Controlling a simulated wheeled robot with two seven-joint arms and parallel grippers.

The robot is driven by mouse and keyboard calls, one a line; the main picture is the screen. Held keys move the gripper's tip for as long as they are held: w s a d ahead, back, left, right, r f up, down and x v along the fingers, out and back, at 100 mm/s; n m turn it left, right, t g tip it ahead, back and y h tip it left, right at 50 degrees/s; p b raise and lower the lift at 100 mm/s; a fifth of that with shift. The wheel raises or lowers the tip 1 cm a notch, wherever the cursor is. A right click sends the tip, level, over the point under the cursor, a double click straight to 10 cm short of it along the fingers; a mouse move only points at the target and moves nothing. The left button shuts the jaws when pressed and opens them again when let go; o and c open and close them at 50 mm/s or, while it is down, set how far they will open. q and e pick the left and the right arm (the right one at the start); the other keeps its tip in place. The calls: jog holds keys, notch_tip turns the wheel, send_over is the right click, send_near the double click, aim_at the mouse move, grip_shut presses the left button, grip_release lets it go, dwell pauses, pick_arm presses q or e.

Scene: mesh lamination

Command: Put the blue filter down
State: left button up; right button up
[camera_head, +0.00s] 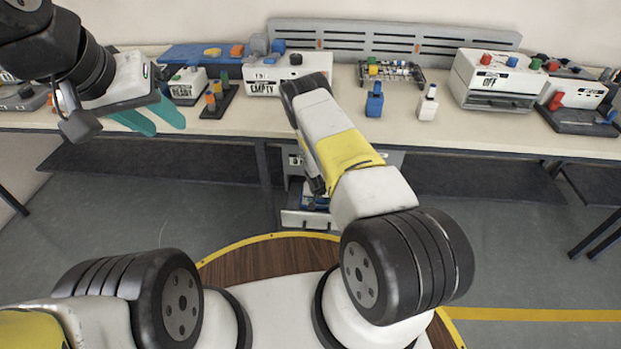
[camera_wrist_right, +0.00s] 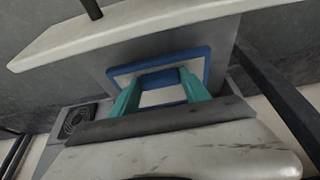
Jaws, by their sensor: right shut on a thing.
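The blue filter (camera_wrist_right: 160,60) is a blue rectangular frame around a pale middle. In the right wrist view, the two teal fingers of my right gripper (camera_wrist_right: 160,88) are shut on it, one towards each side. The filter is over a grey surface, and I cannot tell whether it touches that surface. In the head view, my right arm reaches forward and down to the bench front and hides its own gripper. A little blue shows by an open drawer (camera_head: 305,221) below the bench. My left gripper (camera_head: 166,127) is raised at the upper left, its teal fingers apart and empty.
The bench (camera_head: 430,128) carries a white "EMPTY" box (camera_head: 285,72), a blue bottle (camera_head: 374,100), a white bottle (camera_head: 428,104), a rack (camera_head: 391,73) and a white "OFF" machine (camera_head: 497,80). A pale ledge (camera_wrist_right: 140,37) is close to the filter in the wrist view.

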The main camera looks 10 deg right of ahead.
jog(key=shift+a+f, duration=0.1)
jog(key=shift+f, duration=1.05)
jog(key=shift+f, duration=0.2)
jog(key=o, duration=1.4)
jog(key=shift+o, duration=0.2)
jog(key=shift+r, duration=0.1)
